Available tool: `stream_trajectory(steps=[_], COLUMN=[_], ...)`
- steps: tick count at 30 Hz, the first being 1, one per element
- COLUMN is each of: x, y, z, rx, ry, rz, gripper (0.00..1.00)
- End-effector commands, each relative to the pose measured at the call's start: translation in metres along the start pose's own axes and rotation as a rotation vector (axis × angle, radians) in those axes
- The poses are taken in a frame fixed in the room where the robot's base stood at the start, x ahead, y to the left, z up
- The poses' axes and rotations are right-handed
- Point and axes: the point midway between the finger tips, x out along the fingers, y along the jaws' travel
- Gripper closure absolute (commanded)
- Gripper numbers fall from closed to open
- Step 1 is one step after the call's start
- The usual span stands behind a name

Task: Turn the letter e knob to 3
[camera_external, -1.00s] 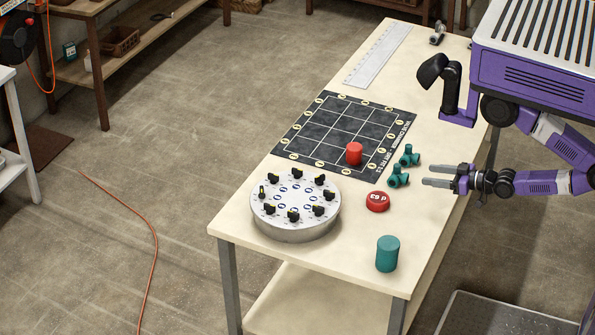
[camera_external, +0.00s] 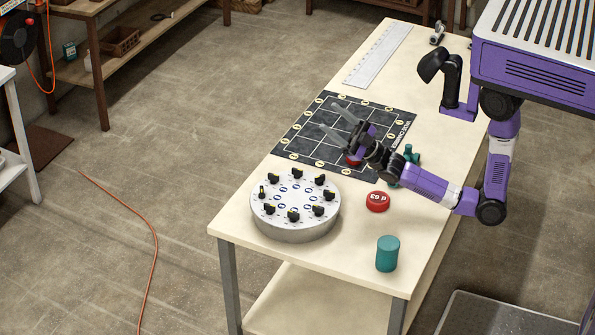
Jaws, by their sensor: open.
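A round grey-white dial plate (camera_external: 295,226) sits at the near left end of the workbench. Several black knobs with yellow marks stand in a ring on it, around blue-ringed letter labels. The letters and numbers are too small to read, so I cannot tell which knob is letter e or where it points. My gripper (camera_external: 338,122) is open and empty above the dark gridded mat, behind and to the right of the dial plate, apart from the knobs. Its fingers point up and left in the picture.
The dark gridded mat (camera_external: 302,135) lies behind the dial plate. A red cylinder (camera_external: 351,161) on it is mostly hidden by my gripper. Teal valve fittings (camera_external: 411,155), a red cap (camera_external: 377,201) and a teal cylinder (camera_external: 387,254) stand to the right. A ruler (camera_external: 379,56) lies farther back.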

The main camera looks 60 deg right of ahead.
Motion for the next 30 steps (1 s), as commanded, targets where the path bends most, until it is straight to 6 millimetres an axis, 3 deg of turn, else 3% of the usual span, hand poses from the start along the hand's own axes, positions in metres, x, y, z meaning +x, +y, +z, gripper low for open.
stream_trajectory(steps=[1,3,9,13,17,23,27,30], x=[0.022,0.046,0.1,0.124,0.137,0.139,0.131,0.121], y=[-0.004,-0.014,-0.052,-0.081,-0.113,-0.153,-0.162,-0.156], z=[-0.008,-0.019,-0.049,-0.06,-0.06,-0.024,0.028,0.071], rx=[-0.06,-0.151,-0.432,-0.634,-0.846,-1.181,-1.391,-1.504], ry=[0.07,0.165,0.449,0.646,0.853,1.195,1.437,1.599], rz=[-0.02,-0.053,-0.163,-0.249,-0.352,-0.561,-0.749,-0.899], gripper=[0.45,0.45,0.45,0.45,0.45,0.45,0.45,0.45])
